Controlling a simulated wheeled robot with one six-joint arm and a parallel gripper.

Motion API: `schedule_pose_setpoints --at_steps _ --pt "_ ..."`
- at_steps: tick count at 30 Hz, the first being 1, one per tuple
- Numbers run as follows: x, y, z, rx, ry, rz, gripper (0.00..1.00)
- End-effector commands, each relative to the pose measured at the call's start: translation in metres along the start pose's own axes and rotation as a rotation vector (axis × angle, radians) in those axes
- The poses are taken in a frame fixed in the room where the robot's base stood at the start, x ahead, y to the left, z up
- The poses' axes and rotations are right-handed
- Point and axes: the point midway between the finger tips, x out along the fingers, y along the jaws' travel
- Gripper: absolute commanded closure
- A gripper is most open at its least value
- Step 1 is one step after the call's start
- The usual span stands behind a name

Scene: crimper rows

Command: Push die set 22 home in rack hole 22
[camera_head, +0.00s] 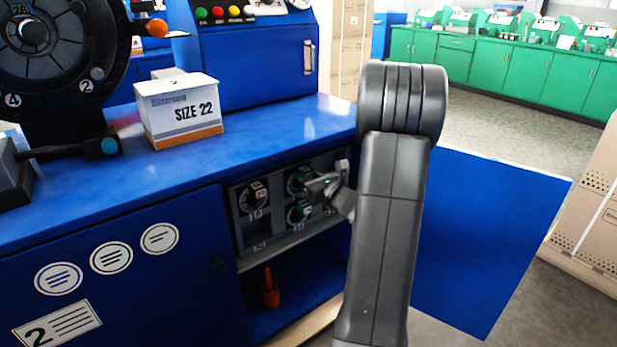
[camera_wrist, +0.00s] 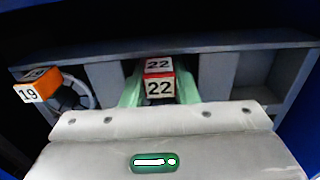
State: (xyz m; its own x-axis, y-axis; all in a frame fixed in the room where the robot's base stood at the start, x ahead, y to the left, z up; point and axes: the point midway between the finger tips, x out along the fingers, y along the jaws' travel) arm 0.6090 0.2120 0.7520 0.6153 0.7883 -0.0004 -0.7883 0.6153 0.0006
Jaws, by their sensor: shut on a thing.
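Die set 22 (camera_wrist: 159,88), a red block with white faces marked 22, sits in the middle of the wrist view at a rack compartment. The green fingers of my gripper (camera_wrist: 160,94) are shut on it from left and right. How deep it sits in the hole is hidden by the block and fingers. The grey rack (camera_wrist: 215,75) spans the wrist view. In the head view, the rack (camera_head: 240,222) is under the bench top, and my gripper (camera_head: 322,188) reaches into its right part, where the die set is too small to make out surely.
Orange-marked die set 19 (camera_wrist: 38,90) sits left of my gripper. The compartment to the right looks empty. The blue bench top (camera_head: 270,135) overhangs the rack. A SIZE 22 box (camera_head: 180,110) stands on it. An orange-red item (camera_head: 269,292) stands on the shelf below. A blue panel (camera_head: 485,240) is at right.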

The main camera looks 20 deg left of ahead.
Motion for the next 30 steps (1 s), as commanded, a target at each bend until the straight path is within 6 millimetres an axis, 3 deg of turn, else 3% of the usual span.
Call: schedule_pose_setpoints --at_steps 10,11,15,25,30 --pt "0.007 0.0 0.004 -0.002 -0.008 0.001 1.0" --pt "0.008 0.0 0.004 -0.002 -0.009 0.0 0.71" --pt "0.007 0.0 0.003 -0.002 -0.006 0.0 0.47" --pt "0.003 0.0 -0.002 0.002 0.004 -0.001 0.47" --pt "-0.02 -0.001 0.001 0.002 0.003 -0.003 0.47"
